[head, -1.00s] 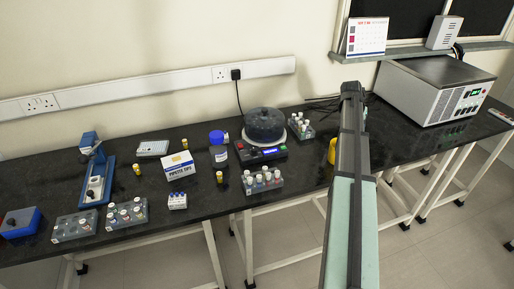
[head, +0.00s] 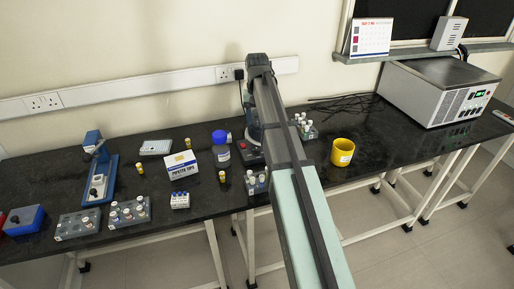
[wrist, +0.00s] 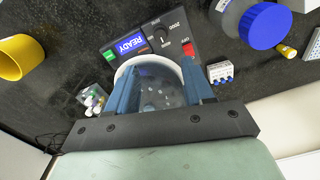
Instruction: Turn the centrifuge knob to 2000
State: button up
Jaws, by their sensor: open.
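The centrifuge shows in the wrist view with its dark panel (wrist: 180,38), a lit blue display reading READY, a green button, a red button and a dark knob (wrist: 163,38). White dial markings surround the knob, with 2000 near its far side; its exact pointer direction is too small to tell. My gripper (wrist: 157,68) is open and empty, its two blue fingers spread over the centrifuge's round clear lid (wrist: 158,90), short of the knob. In the head view my arm hides most of the centrifuge (head: 250,153), leaving part of its panel visible.
A blue-capped bottle (head: 220,157) and a tube rack (head: 257,183) stand close to the centrifuge. Another tube rack (head: 305,127) is behind it. A yellow container (head: 342,151) stands to the right, and a pipette tips box (head: 182,165) to the left.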

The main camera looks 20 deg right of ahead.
aim_at(257, 149)
notch_tip(257, 149, down, 14)
jog(key=shift+r, duration=0.15)
dwell(0.5)
grip_shut()
dwell(0.5)
